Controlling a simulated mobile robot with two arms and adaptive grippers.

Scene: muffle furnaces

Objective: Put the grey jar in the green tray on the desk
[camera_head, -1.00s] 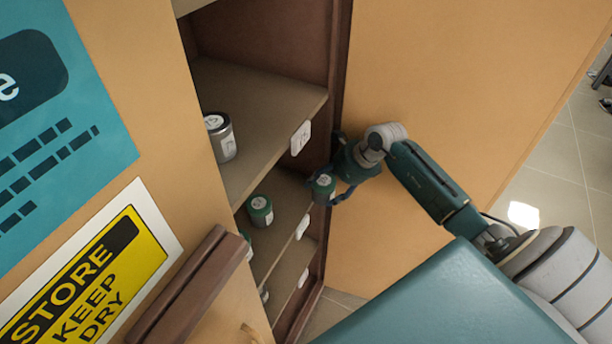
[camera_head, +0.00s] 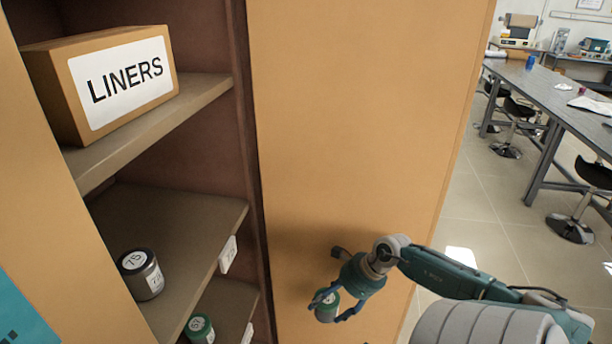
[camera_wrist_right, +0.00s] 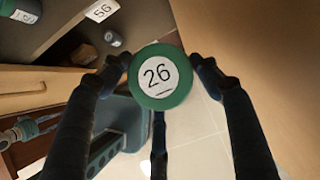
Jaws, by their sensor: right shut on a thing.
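My right gripper (camera_head: 337,308) is shut on a green jar (camera_head: 326,307), held in the air in front of the open cabinet door. In the right wrist view the fingers sit on both sides of this green jar (camera_wrist_right: 160,76), whose lid reads 26. A grey jar (camera_head: 141,274) with a dark body and a lid reading 75 stands on the cabinet's middle shelf, left of my gripper and apart from it. The green tray is not in view. My left gripper is not in view.
Another green jar (camera_head: 199,329) stands on the shelf below. A box labelled LINERS (camera_head: 102,84) is on the upper shelf. The cabinet door (camera_head: 355,130) stands open behind my gripper. A long desk (camera_head: 562,104) with stools is at the right, beyond clear floor (camera_head: 475,200).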

